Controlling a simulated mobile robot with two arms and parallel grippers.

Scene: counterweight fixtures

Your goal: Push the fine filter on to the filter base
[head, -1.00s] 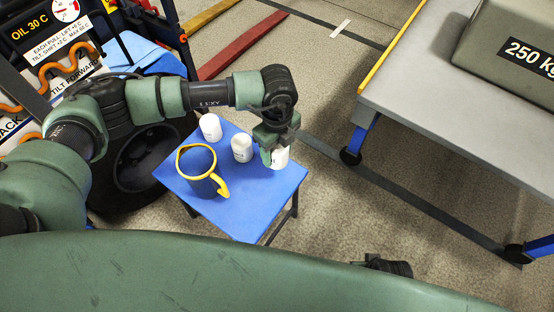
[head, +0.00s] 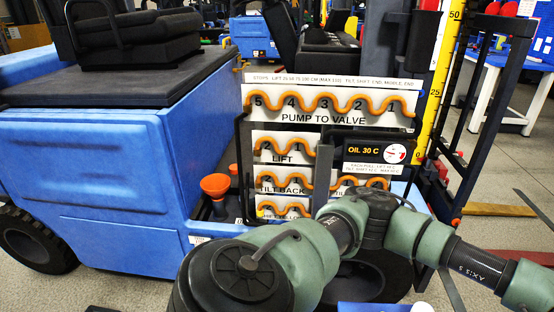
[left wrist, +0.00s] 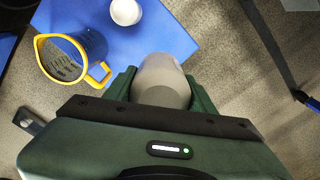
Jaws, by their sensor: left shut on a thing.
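In the left wrist view my left gripper (left wrist: 162,90) is shut on a white cylindrical filter (left wrist: 165,78), its fingers on either side. No label on it is readable, so I cannot tell whether it is the fine one. Whether it touches the blue table (left wrist: 165,35) or hangs above is unclear. Another white filter (left wrist: 126,11) stands on the table. In the head view my left arm crosses the lower right, its gripper out of frame. I cannot make out the filter base. My right gripper is not in view.
A yellow-rimmed blue jug (left wrist: 85,50) stands left of the held filter. The head view shows a blue truck (head: 100,160), an orange funnel (head: 215,185), a hose panel (head: 330,105) and an oil display (head: 375,150). A blue table corner (head: 370,307) shows at the bottom.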

